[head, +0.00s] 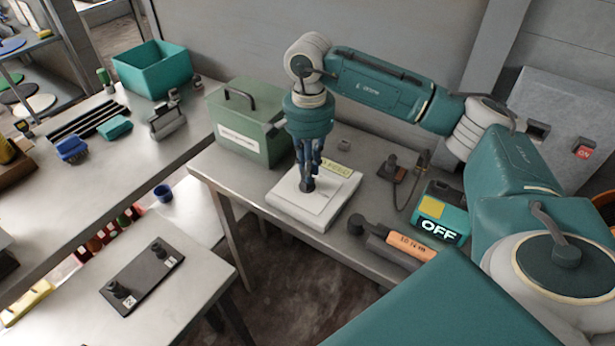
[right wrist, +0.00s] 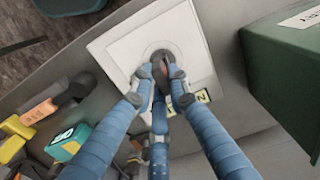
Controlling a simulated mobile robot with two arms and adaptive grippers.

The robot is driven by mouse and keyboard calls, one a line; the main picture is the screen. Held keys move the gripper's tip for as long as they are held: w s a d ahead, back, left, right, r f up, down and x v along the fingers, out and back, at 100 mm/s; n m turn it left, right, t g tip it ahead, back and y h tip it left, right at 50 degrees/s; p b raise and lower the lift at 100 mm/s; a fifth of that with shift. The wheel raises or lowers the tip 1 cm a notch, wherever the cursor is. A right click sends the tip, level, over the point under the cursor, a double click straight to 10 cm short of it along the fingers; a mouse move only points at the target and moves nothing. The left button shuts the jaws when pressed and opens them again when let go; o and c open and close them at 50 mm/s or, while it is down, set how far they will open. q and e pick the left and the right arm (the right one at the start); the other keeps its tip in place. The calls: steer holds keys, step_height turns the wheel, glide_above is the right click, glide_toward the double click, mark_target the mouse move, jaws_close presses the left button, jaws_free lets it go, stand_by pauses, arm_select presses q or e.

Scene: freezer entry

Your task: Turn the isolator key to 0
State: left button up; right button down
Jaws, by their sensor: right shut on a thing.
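The isolator is a flat white box (head: 290,207) on the metal table. It also shows in the right wrist view (right wrist: 115,48). Its dark key (right wrist: 159,78) stands on a grey round base (right wrist: 163,54) on the box top. My right gripper (head: 308,181) comes down from above and is shut on the key; its blue fingers also show in the right wrist view (right wrist: 160,72). The fingers partly hide the key, and I cannot read which mark it points to. A yellow label (head: 338,167) lies at the box's edge. My left gripper is not in view.
A green case (head: 240,150) stands close behind the box. A teal device reading OFF (head: 437,214) and an orange-labelled tool (head: 405,246) lie to the right. A grey wall box with a red ON label (head: 584,150) is far right. A bench (head: 130,165) is left.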

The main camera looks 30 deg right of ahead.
steer(key=shift+f+n, duration=0.15)
steer(key=shift+n, duration=0.25)
steer(key=c, duration=1)
jaws_free()
steer(key=shift+r, duration=0.25)
steer(key=shift+r+p, duration=2.1)
steer(key=shift+r, duration=1.25)
